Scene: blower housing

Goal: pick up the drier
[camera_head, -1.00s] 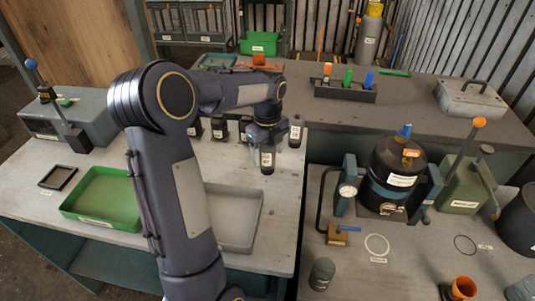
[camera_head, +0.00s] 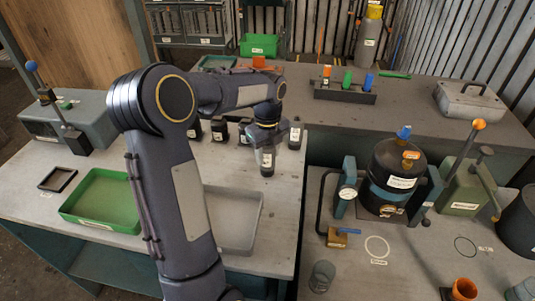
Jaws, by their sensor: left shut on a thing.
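Several small dark canisters with white labels stand in a row on the left bench. The label text is too small to read, so I cannot tell by name which is the drier. My left gripper (camera_head: 266,147) is over the nearest canister (camera_head: 267,171), pointing down, and is shut on its upper part. That canister is upright, and I cannot tell whether its base touches the bench. My right gripper is not in view.
Other canisters (camera_head: 219,130) stand close behind, with one (camera_head: 295,137) just to the right. A green tray (camera_head: 78,213) and a grey tray (camera_head: 258,220) lie nearer. A black pot (camera_head: 396,160) stands on the right bench.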

